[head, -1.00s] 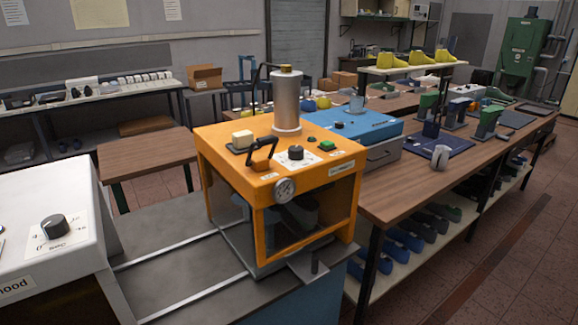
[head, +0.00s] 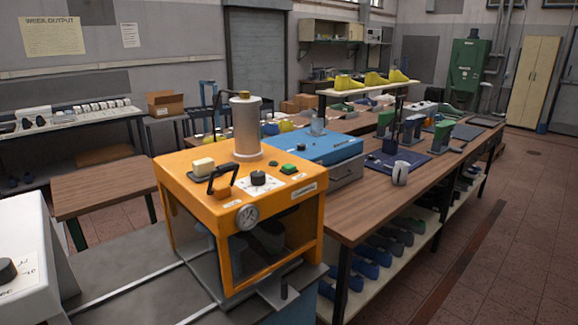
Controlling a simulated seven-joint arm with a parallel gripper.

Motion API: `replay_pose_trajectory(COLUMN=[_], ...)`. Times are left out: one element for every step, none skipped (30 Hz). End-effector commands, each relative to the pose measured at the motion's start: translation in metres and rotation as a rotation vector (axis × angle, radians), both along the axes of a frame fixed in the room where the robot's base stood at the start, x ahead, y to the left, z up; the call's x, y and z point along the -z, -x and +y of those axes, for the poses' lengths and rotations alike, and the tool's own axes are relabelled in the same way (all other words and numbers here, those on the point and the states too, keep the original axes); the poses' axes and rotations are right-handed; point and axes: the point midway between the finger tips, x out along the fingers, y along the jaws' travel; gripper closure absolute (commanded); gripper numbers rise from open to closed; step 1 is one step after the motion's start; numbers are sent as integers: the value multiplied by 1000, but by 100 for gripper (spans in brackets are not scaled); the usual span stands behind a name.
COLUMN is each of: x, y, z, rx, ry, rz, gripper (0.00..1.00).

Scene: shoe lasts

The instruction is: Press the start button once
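An orange press machine (head: 236,178) stands in the middle of the head view. A green button (head: 289,169) sits on its top panel, right of a black dial knob (head: 258,178) on a white scale. I cannot read the small label by the button, so I cannot confirm it is the start button. A black lever handle (head: 222,178) and a pale block (head: 203,165) are on the top's left. A silver cylinder (head: 246,125) rises at the back. My gripper is not in view.
A blue machine (head: 312,146) stands behind the press on the wooden bench (head: 350,213). A white machine (head: 25,245) with a dial is at lower left. A round gauge (head: 246,217) is on the press's front. The tall cylinder stands behind the panel. The aisle floor (head: 500,240) at right is clear.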

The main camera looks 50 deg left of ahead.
Motion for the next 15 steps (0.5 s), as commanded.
replay_pose_trajectory(x=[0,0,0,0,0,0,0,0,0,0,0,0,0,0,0], y=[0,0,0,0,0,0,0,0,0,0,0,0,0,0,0], z=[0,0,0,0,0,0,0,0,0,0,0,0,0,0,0], rx=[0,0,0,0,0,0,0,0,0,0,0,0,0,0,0], ry=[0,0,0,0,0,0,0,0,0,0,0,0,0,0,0], rz=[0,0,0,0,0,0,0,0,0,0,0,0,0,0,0], gripper=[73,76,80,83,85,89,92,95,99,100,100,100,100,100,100])
